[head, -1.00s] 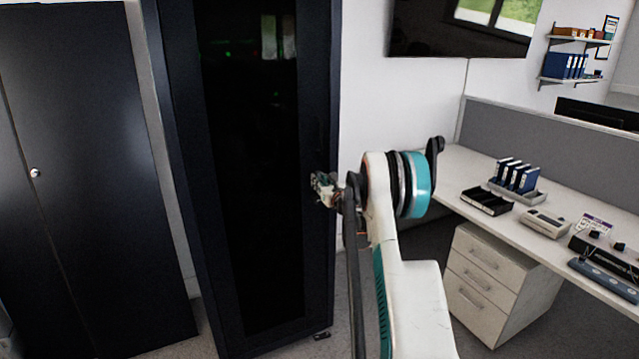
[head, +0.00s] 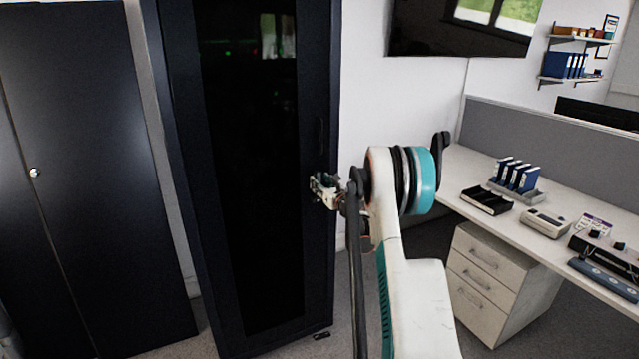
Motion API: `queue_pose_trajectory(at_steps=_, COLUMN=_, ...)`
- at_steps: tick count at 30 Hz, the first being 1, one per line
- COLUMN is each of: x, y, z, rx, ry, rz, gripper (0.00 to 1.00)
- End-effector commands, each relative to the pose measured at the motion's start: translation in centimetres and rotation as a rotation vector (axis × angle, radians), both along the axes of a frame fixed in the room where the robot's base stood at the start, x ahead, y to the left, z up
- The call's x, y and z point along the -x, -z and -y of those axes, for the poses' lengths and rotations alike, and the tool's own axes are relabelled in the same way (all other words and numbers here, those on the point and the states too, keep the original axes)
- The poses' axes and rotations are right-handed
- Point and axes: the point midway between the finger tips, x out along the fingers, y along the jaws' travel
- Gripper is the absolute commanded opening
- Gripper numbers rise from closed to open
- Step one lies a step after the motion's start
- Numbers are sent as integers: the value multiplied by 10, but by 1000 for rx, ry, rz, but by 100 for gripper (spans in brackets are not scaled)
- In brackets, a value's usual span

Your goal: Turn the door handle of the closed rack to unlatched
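The closed rack (head: 316,250) is a tall black cabinet with a dark glass door (head: 255,200), standing upright left of my arm. The door handle (head: 320,132) shows faintly as a dark upright shape on the right door frame, just above my gripper. My gripper (head: 317,187) is at the right edge of the rack's door, a little below the visible part of the handle. It is small and seen from behind, so I cannot tell whether its fingers are open or touch anything. The lower end of the handle may be hidden behind it.
A dark two-door cabinet (head: 90,200) stands to the left. On the right are a desk (head: 455,170) with trays, binders and instruments, and a white drawer unit (head: 500,290) under it. A screen (head: 440,35) hangs on the wall. Some floor shows between rack and drawers.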

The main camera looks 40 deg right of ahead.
Motion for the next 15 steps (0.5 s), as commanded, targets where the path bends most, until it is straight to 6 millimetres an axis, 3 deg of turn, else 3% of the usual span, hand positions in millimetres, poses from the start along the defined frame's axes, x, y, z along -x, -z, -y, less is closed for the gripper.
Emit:
queue_pose_trajectory(at_steps=9, x=64, y=0, z=-15, rx=0, ry=2, rz=0, gripper=38)
queue_pose_trajectory(at_steps=15, x=90, y=0, z=-21, rx=0, ry=1, rz=0, gripper=38)
